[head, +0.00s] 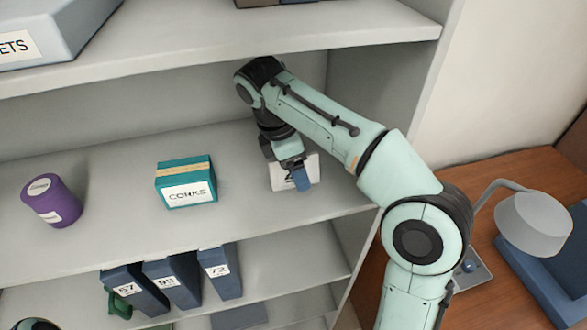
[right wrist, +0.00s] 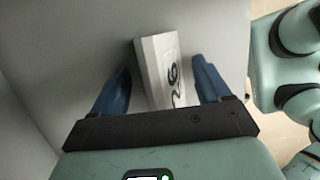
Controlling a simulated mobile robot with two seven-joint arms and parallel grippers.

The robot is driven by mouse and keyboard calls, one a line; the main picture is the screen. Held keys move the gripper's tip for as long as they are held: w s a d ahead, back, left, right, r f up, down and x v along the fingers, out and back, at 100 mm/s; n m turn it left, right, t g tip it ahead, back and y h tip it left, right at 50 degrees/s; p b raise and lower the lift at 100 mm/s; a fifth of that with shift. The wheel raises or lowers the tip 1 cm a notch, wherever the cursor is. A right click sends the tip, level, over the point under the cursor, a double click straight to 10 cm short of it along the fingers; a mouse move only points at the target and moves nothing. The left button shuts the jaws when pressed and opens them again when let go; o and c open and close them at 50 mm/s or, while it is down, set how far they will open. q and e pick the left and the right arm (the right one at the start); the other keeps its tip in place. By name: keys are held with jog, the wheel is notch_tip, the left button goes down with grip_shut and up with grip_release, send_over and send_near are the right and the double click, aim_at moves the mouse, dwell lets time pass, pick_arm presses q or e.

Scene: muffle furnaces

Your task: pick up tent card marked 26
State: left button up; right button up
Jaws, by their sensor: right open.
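The white tent card marked 26 (right wrist: 158,70) stands between the two blue fingers of my right gripper (right wrist: 162,90) in the right wrist view. The fingers are open, with a gap visible on each side of the card. In the head view the card (head: 308,172) is on the middle shelf at the right, partly hidden behind my right gripper (head: 298,178). Its number is mostly covered there. My left gripper is not in view.
A teal box marked CORKS (head: 186,186) and a purple canister (head: 52,202) stand on the same shelf (head: 120,215) to the left. Dark binders (head: 170,280) are below. The shelf's right wall (head: 350,110) is close to my right arm. A grey lamp (head: 533,222) stands outside.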

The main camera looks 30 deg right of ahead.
jog(key=c, duration=1.1)
jog(key=shift+o, duration=0.2)
